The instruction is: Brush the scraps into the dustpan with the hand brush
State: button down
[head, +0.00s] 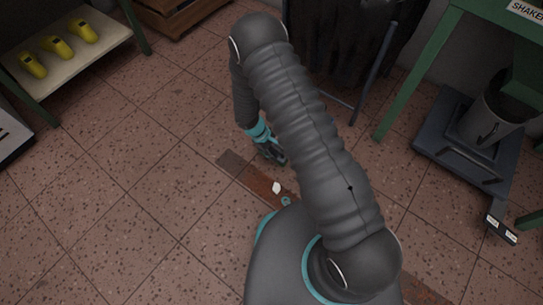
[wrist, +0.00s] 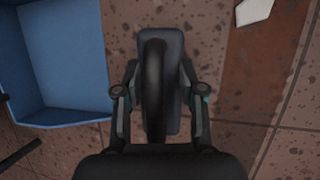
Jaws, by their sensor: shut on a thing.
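In the wrist view, the hand brush (wrist: 176,45) has a grey block body and a black arched handle. My gripper (wrist: 160,88) is shut on it, with one finger on each side. A blue dustpan (wrist: 65,60) lies on the floor left of the brush, apart from it, and is cut off by the picture edge. A pale scrap (wrist: 254,11) lies to the upper right of the brush. In the head view my gripper (head: 272,153) is low near the floor, and the pale scrap (head: 277,187) lies just below it in the picture. I cannot make out the dustpan there.
A small teal-grey ring-like piece (head: 286,201) lies near the scrap, partly by my arm. A reddish-brown strip (head: 250,179) crosses the tiles.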

jog(key=shift+w+d+b, duration=0.4)
jog(key=shift+w+d, duration=0.8)
jog(key=shift+w, duration=0.55)
jog(key=shift+w+d+b, duration=0.45)
jog(key=shift+w+d, duration=0.8)
jog(key=shift+w, duration=0.5)
jog(key=shift+w+d+b, duration=0.4)
jog(key=shift+w+d, duration=0.8)
jog(key=shift+w, duration=0.55)
jog(key=shift+s+a+r+p, duration=0.15)
jog(key=shift+r+p, duration=0.15)
jog(key=shift+r, duration=0.15)
jog(key=shift+s+a+r+p, duration=0.1)
jog(key=shift+r+p, duration=0.15)
jog(key=shift+r, duration=0.2)
notch_tip(320, 180, up, 5)
jog(key=s+a+p, duration=0.2)
jog(key=s, duration=0.1)
jog(key=shift+p, duration=0.4)
